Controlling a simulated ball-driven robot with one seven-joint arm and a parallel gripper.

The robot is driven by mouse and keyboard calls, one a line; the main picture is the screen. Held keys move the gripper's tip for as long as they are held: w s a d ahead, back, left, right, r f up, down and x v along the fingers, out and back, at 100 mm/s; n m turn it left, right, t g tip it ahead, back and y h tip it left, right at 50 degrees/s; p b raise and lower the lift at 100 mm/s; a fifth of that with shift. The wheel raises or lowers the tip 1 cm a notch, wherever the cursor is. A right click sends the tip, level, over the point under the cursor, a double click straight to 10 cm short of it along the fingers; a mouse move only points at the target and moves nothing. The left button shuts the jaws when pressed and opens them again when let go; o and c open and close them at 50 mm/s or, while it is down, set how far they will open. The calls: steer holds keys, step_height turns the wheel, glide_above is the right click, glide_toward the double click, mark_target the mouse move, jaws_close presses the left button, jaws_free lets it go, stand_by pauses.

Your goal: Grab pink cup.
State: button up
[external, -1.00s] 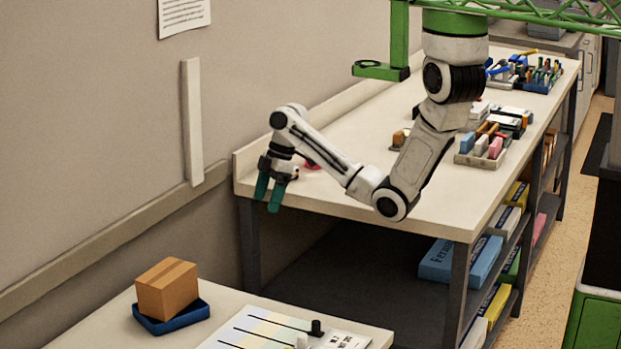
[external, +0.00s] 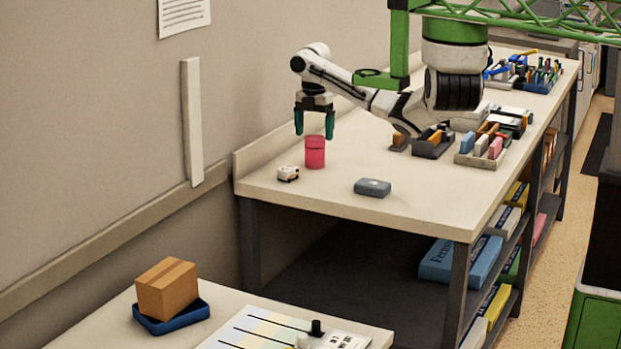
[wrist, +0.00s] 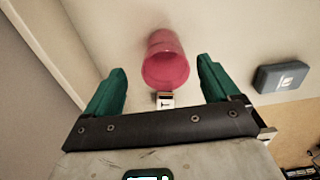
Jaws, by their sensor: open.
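The pink cup (external: 315,153) stands upright on the bench near its left end. In the wrist view the pink cup (wrist: 166,62) shows its open rim, ahead of and between the two teal fingers. My gripper (external: 314,135) is open and empty, pointing down, with its fingertips at about the height of the cup's rim or just above it in the external view. The gripper also shows in the wrist view (wrist: 160,80), its fingers apart on either side. I cannot tell how far the fingers are from the cup in depth.
A small white box (external: 288,173) sits close to the cup, and a grey box (external: 373,187) lies to its right. A dark tray (external: 433,149) and a light tray (external: 463,159) hold items farther right. The bench front is otherwise clear.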

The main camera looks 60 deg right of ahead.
mark_target(315, 156)
step_height(315, 156, down, 3)
steer(key=shift+r, duration=0.1)
steer(key=f, duration=0.2)
steer(key=f+p, duration=0.1)
steer(key=f, duration=0.1)
steer(key=shift+s+a, duration=0.3)
steer(key=shift+f, duration=0.65)
steer(key=shift+c, duration=0.4)
steer(key=c, duration=1)
steer(key=shift+r, duration=0.1)
